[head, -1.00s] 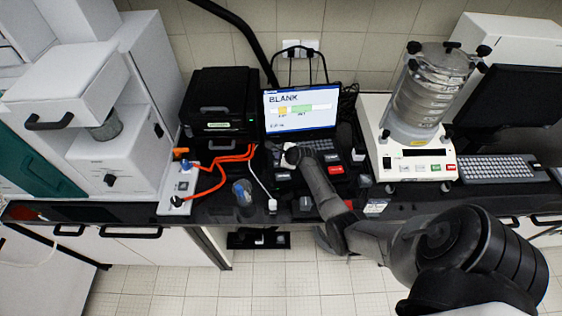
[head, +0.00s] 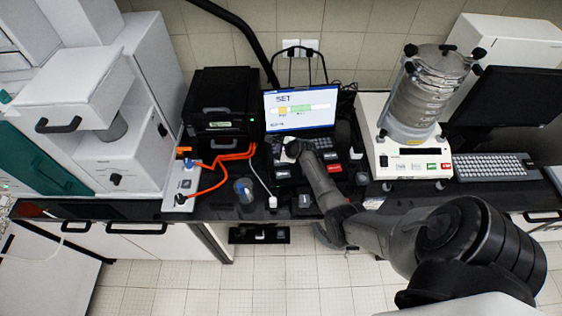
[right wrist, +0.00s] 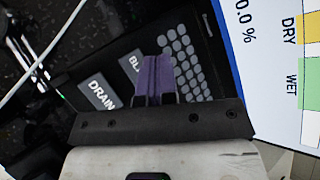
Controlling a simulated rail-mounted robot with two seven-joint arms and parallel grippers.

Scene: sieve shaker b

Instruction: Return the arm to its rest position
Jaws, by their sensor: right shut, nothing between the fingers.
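My right arm reaches from the lower right across the bench in the head view. Its gripper (head: 292,149) is over the dark control panel (head: 309,159) in front of the small screen (head: 301,107), and the arm hides part of the panel. In the right wrist view my right gripper (right wrist: 154,75) has its purple fingertips shut together, empty, over a dark keypad beside labels reading "DRAIN" (right wrist: 102,94) and "BL…". I cannot tell whether the fingertips touch the panel. The small screen reads "SET" in the head view. My left gripper is not in view.
A sieve shaker (head: 409,140) with a stack of sieves stands right of the arm. A black printer-like box (head: 220,105), orange cables (head: 228,157) and a clear cup (head: 244,190) are left of it. A keyboard (head: 493,167) lies at the right.

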